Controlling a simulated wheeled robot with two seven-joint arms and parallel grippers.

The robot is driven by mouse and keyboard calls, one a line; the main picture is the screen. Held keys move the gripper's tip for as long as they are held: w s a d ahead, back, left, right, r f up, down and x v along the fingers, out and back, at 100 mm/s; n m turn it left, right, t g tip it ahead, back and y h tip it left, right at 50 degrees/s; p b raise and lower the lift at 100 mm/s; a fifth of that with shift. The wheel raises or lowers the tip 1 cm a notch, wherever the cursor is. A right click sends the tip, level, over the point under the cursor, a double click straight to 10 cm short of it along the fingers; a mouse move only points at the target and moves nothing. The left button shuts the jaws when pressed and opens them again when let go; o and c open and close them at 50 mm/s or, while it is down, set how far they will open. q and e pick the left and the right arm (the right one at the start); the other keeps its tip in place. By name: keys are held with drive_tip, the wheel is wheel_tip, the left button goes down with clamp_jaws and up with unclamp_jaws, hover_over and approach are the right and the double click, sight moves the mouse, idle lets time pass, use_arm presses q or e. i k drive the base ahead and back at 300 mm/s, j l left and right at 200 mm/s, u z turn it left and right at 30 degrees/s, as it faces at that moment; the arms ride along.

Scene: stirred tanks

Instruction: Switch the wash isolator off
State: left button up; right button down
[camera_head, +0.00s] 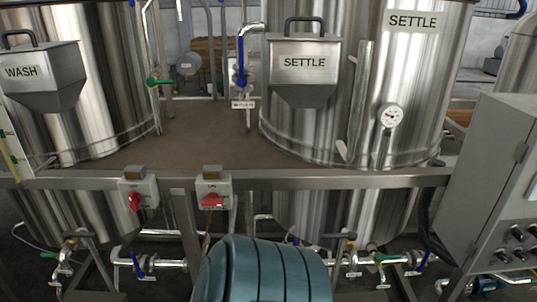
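Two grey isolator boxes with red handles are fixed on the steel rail below the tanks. The left isolator (138,194) has its red handle close to upright. The right isolator (213,192) has its red handle lying nearly level. The small plates above them are too small to read, so I cannot tell for sure which one is the wash isolator. The left one is nearer the tank (99,95) whose hopper is marked WASH (22,72). Neither of my grippers is in view.
A tank marked SETTLE (412,20) stands at the right with a dial gauge (390,117). A teal ribbed cylinder (265,270) stands low in front, below the right isolator. A grey control cabinet (490,190) stands at the right. Pipes and valves run under the rail (320,180).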

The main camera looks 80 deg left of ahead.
sight(135, 199)
drive_tip(key=u, duration=3.6)
